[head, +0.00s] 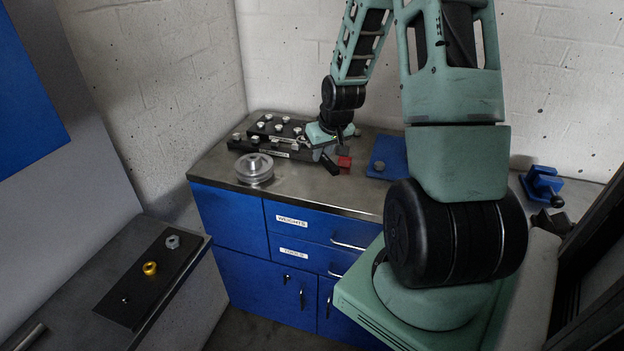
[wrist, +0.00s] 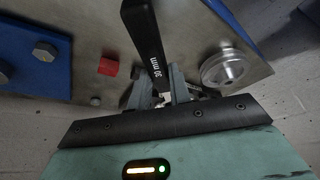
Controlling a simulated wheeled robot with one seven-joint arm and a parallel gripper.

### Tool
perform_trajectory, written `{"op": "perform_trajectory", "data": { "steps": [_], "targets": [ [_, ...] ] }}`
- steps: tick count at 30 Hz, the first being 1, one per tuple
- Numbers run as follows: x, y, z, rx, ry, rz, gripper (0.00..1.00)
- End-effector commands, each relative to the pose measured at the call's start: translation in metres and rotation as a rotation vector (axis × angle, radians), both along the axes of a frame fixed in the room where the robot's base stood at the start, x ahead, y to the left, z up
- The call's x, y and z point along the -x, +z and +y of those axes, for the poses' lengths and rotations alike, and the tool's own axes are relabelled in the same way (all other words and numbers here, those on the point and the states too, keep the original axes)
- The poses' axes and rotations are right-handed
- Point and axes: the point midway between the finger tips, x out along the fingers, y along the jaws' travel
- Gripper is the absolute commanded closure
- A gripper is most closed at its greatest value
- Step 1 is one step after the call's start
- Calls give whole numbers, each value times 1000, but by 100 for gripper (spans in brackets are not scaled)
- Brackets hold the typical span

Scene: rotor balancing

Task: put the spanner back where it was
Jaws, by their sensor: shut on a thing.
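The spanner (wrist: 143,45) has a black handle marked 30 mm, seen in the wrist view. My gripper (wrist: 160,98) is shut on it near the lower end of the visible handle; the part between the fingers is mostly hidden. In the head view the spanner (head: 329,164) shows as a short dark bar below my gripper (head: 322,145), over the metal worktop (head: 300,181). I cannot tell whether it touches the worktop.
A silver pulley-like rotor (head: 254,168) stands at the worktop's left front. Black blocks with several bolts (head: 277,130) lie behind it. A red block (head: 344,162) is close to the spanner. A blue plate (head: 389,157) lies to the right. Blue drawers (head: 310,221) are closed.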

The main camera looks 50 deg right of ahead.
Motion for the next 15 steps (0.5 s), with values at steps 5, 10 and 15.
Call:
{"op": "perform_trajectory", "data": {
  "steps": [5, 10, 15],
  "targets": [
    [1, -31, 1, -5, 2, 6, 100],
    [0, -49, 1, -2, 0, 2, 100],
    [1, -64, 1, -3, 1, 3, 100]
  ]
}}
